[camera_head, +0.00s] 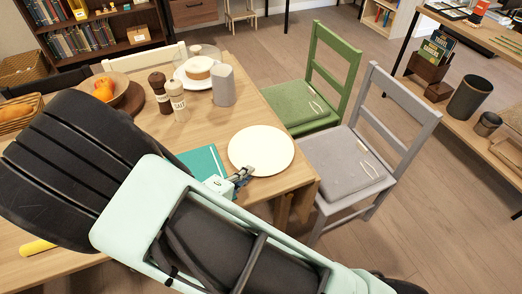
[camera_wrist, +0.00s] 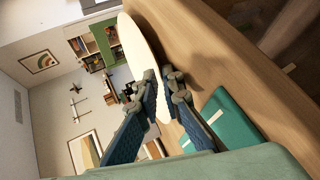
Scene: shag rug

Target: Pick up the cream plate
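The cream plate (camera_head: 261,150) is round and lies near the table's right corner, beside a teal book. In the wrist view the plate (camera_wrist: 141,50) appears steeply foreshortened, with its near rim showing between my fingers. My gripper (camera_head: 243,176) is at the plate's near left rim in the head view. In the wrist view my gripper (camera_wrist: 162,78) has its fingers apart, one on each side of the near rim. I cannot tell whether either finger touches the plate.
The teal book (camera_head: 203,160) lies close left of my gripper. Salt (camera_head: 177,102) and pepper (camera_head: 159,93) mills, a grey container (camera_head: 223,86), a cake (camera_head: 199,68) and a fruit bowl (camera_head: 108,90) stand farther back. Grey (camera_head: 345,160) and green (camera_head: 300,105) chairs border the table's right side.

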